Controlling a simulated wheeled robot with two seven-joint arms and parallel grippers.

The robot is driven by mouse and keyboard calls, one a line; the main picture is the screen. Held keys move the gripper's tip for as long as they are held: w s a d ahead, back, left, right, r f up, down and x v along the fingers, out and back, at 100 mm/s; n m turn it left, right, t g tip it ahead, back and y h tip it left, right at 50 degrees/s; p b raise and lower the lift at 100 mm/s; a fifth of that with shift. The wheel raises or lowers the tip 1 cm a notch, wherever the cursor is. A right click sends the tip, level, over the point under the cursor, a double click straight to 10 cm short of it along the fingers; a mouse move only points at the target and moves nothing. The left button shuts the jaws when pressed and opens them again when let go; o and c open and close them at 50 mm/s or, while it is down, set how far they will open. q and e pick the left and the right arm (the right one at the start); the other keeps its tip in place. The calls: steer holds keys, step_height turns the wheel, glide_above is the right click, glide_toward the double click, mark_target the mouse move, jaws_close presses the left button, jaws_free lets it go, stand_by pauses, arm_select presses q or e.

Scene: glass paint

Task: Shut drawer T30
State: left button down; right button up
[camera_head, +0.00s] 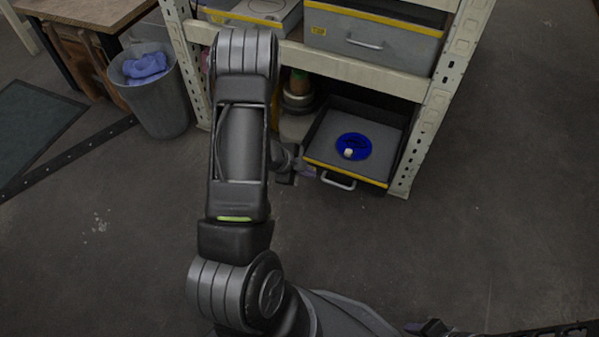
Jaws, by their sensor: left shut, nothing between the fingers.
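A grey drawer (391,169) with a yellow-edged front and a pale handle sits pulled out at the bottom of the shelf unit. A round blue item (353,146) with a small white piece on it lies inside. No T30 label can be read on this drawer. My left gripper (305,172) is shut and empty, low by the left front corner of the drawer; I cannot tell whether it touches. My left forearm hides part of the shelf. A dark part at the bottom right edge seems to be my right gripper (428,327); its fingers are unclear.
The shelf unit's cream post (431,130) stands right of the drawer. Another grey drawer (371,42) and a grey case (262,14) sit on the shelf above. A bin (155,103) with blue cloth stands at left. The floor in front is clear.

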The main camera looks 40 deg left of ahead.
mark_target(323, 166)
arm_select(q)
steer(key=shift+w+a+f+b, duration=0.1)
steer(key=shift+w+a, duration=0.1)
steer(key=shift+w, duration=0.55)
steer(key=shift+w+a+f+b, duration=0.1)
steer(key=shift+w+a+f, duration=0.1)
steer(key=shift+w, duration=0.5)
steer(key=shift+w+a+f+b, duration=0.1)
steer(key=shift+w+a, duration=0.1)
steer(key=shift+w, duration=0.55)
arm_select(e)
steer(key=shift+w+f, duration=0.1)
steer(key=shift+f, duration=0.55)
arm_select(q)
steer(key=shift+w+r, duration=0.1)
arm_select(e)
steer(key=shift+w+r, duration=0.1)
steer(key=shift+w, duration=0.05)
